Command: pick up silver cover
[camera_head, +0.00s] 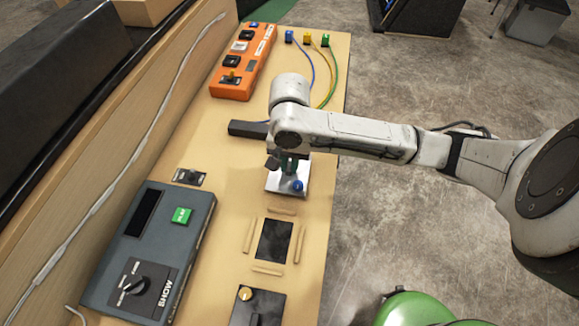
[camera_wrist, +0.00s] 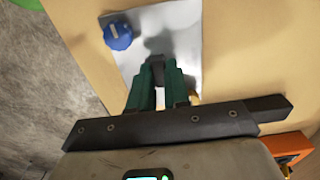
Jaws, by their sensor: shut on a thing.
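The silver cover (camera_head: 301,170) is a flat, shiny plate with a blue knob (camera_head: 297,186) near one corner. It lies under the end of my arm in the head view, around the middle of the wooden bench. In the wrist view the silver cover (camera_wrist: 200,25) fills the upper middle, with the blue knob (camera_wrist: 118,35) at its left. My gripper (camera_wrist: 159,76) has green fingers shut on a small dark handle (camera_wrist: 158,62) standing on the cover. In the head view my gripper (camera_head: 288,166) is partly hidden by the arm. I cannot tell whether the cover touches the bench.
A dark rectangle (camera_head: 273,241) framed by wooden strips is nearer on the bench (camera_head: 225,225). A grey console (camera_head: 190,245) stands left, a dark switch box (camera_head: 256,308) in front. An orange box (camera_head: 233,84) and colored cables (camera_head: 329,68) are at the back.

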